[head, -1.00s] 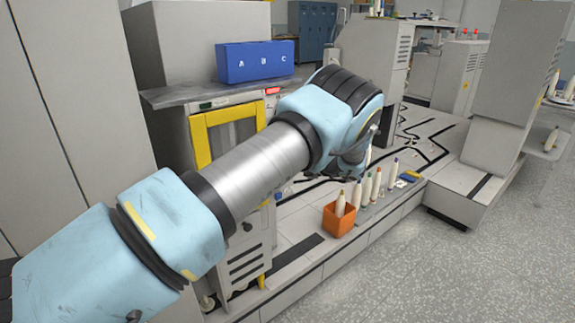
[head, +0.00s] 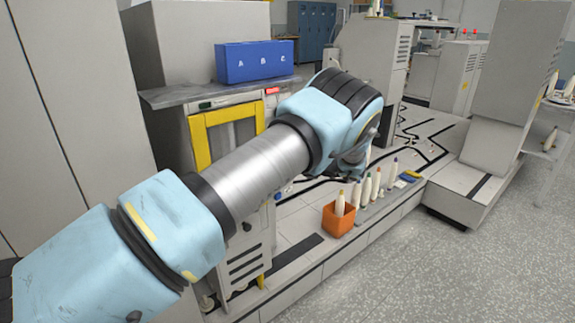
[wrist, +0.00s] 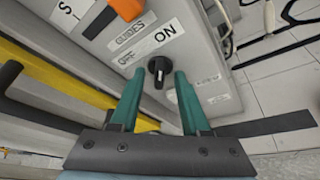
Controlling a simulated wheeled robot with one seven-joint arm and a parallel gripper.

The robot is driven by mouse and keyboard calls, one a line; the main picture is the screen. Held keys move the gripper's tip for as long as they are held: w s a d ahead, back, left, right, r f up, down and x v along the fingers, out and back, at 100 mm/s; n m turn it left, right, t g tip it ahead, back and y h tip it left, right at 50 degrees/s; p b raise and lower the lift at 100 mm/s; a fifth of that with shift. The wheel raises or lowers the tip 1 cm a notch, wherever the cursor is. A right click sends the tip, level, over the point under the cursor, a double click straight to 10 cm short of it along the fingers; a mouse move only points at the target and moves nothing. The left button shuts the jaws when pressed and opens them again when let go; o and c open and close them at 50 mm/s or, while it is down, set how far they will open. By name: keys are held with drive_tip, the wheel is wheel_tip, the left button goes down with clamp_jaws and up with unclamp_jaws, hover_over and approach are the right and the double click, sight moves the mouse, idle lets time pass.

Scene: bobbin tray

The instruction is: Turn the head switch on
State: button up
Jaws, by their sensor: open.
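In the head view my arm hides the switch and most of the gripper.
An orange part (wrist: 126,8) is on the same panel near a GUIDES label (wrist: 131,31). In the head view a blue box marked A B C (head: 254,61) stands on the cabinet top. An orange bin (head: 338,220) and several bobbins (head: 367,190) are on the low platform.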

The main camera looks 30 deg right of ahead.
drive_tip(key=shift+s, duration=0.1)
drive_tip(key=b+v, duration=0.3)
drive_tip(key=v, duration=0.7)
drive_tip(key=shift+s+d, duration=0.15)
drive_tip(key=shift+s, duration=0.1)
drive_tip(key=shift+r, duration=0.1)
